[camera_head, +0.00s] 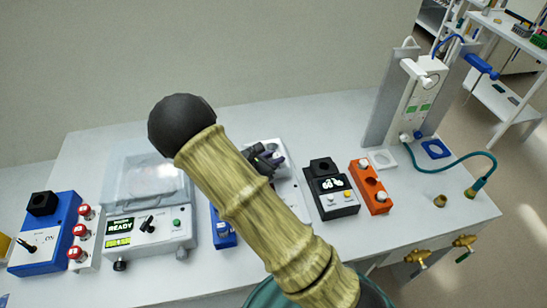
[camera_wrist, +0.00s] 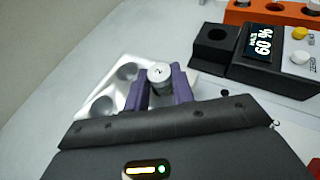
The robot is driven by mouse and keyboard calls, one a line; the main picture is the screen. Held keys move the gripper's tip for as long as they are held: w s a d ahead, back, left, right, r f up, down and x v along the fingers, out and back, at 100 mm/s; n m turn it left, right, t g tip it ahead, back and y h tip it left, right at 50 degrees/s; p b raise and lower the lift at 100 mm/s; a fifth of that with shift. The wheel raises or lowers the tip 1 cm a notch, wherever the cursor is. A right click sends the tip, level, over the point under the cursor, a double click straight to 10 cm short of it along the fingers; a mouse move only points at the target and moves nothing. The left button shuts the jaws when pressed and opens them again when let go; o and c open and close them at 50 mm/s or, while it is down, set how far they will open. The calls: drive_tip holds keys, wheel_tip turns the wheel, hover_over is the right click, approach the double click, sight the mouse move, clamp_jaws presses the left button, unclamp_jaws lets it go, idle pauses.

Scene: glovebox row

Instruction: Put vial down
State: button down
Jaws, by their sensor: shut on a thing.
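In the head view my gripper (camera_head: 266,160) shows over the white rack (camera_head: 262,146), partly covered by my arm, and the vial cannot be made out there.
A black device (camera_head: 332,188) with a lit display stands right of the rack, then an orange holder (camera_head: 370,187) with white-capped vials. At left are a READY machine (camera_head: 150,230), a white rack of red-capped vials (camera_head: 82,238) and a blue device (camera_head: 45,235). A small blue box (camera_head: 223,232) is nearer.

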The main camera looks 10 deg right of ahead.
drive_tip(key=shift+f, duration=0.2)
drive_tip(key=shift+s+f+b, duration=0.15)
drive_tip(key=shift+f+b, duration=0.35)
drive_tip(key=c, duration=1.2)
unclamp_jaws()
drive_tip(key=shift+s+f, duration=0.15)
drive_tip(key=shift+a, duration=0.1)
drive_tip(key=shift+r+p, duration=0.5)
drive_tip(key=shift+p, duration=0.05)
drive_tip(key=b+v, duration=0.1)
drive_tip(key=v, duration=0.4)
drive_tip(key=b+v, duration=0.1)
drive_tip(key=v, duration=0.5)
drive_tip(key=shift+a+r, duration=0.3)
drive_tip(key=shift+r, duration=0.05)
